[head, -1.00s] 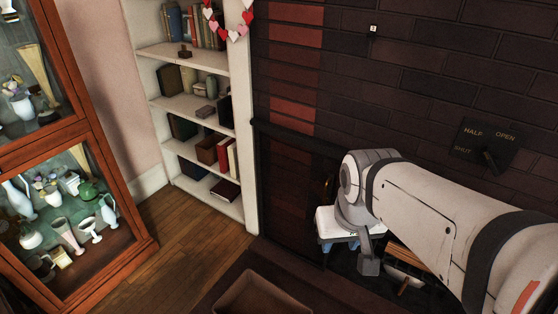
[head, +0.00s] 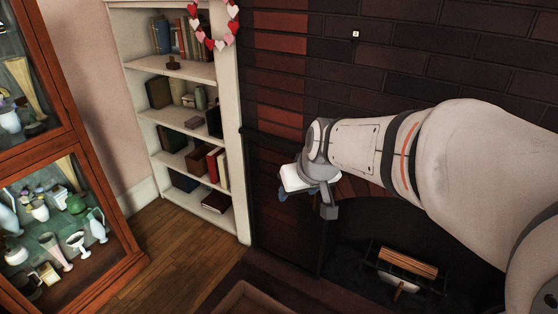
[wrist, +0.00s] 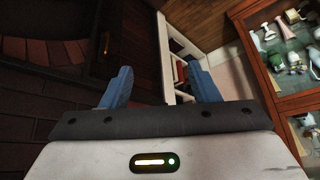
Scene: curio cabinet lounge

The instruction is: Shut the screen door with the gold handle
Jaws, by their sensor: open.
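The dark screen door (head: 287,232) stands open at the left side of the fireplace, in the head view. Its gold handle (wrist: 107,43) is a small upright bar in the wrist view, left of my left finger and beyond it. I cannot make out the handle in the head view, where my arm may cover it. My gripper (wrist: 160,68) has two blue fingers spread apart with nothing between them. In the head view my gripper (head: 286,194) is in front of the upper part of the door; I see no clear contact.
The fireplace opening holds a log grate (head: 405,265). A white bookshelf (head: 238,170) stands left of the door, and a glass curio cabinet (head: 118,235) farther left. A brown box or tray (head: 245,300) is at the bottom edge. Wood floor lies between.

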